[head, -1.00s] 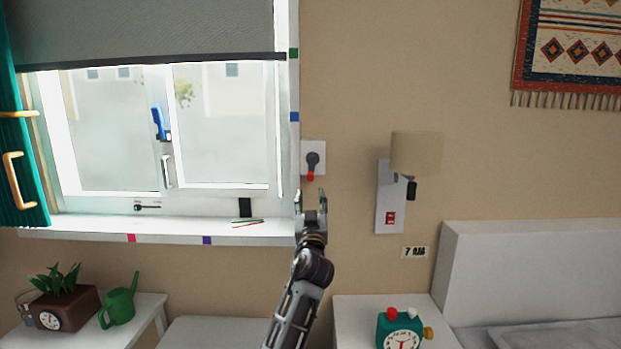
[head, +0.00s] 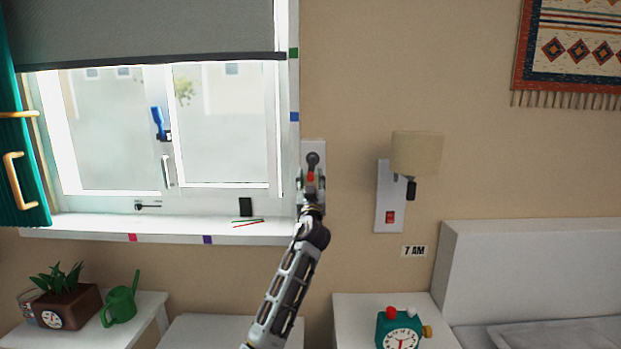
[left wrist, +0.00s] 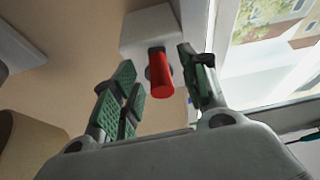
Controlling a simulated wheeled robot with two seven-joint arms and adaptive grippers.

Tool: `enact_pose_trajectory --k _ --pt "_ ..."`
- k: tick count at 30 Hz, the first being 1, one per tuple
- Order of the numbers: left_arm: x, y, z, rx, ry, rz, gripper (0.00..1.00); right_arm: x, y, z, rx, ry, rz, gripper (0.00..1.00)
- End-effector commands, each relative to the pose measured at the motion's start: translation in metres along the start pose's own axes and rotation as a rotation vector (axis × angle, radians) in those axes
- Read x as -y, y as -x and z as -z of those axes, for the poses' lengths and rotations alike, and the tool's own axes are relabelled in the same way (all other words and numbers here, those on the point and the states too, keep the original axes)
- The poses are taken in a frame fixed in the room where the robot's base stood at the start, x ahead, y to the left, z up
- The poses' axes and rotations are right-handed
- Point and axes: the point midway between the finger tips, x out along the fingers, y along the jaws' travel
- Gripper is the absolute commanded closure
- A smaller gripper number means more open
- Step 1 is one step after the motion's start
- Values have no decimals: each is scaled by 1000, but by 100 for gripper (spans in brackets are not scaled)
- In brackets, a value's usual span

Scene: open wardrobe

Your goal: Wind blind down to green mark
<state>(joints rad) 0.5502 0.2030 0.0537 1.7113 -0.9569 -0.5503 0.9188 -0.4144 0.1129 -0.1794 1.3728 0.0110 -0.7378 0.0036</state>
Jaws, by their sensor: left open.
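The grey blind (head: 150,30) hangs over the upper part of the window, its dark bottom bar (head: 150,61) about level with the green mark (head: 294,53) on the right window frame. A crank with a dark arm (head: 312,160) and a red knob (head: 310,177) sits on a white wall plate right of the window. My left gripper (head: 311,186) is open in front of the crank. In the left wrist view the red knob (left wrist: 160,74) stands between the open green-padded fingers (left wrist: 160,85), not clamped. My right gripper is not in view.
A blue mark (head: 294,117) is lower on the frame. A wall lamp (head: 416,153) with a red switch is right of the crank. The sill (head: 100,226) holds a black block and thin sticks. A green clock (head: 400,330) stands on the nightstand below.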

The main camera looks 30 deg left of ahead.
Motion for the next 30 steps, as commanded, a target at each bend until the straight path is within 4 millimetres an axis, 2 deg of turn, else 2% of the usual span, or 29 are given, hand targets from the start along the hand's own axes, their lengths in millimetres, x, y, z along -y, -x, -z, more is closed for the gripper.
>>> enact_pose_trajectory --k 6,17,20,27,28,30 --pt "0 -12 0 0 -2 1 56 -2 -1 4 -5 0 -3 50" --pt "1 -14 0 1 -1 1 56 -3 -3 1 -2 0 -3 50" --pt "1 -14 0 1 -1 1 66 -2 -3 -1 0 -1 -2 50" --pt "1 -14 0 1 -1 1 97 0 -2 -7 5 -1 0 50" --pt "1 -14 0 1 -1 1 100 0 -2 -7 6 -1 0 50" --pt "1 -14 0 1 -1 1 100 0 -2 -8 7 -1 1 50"
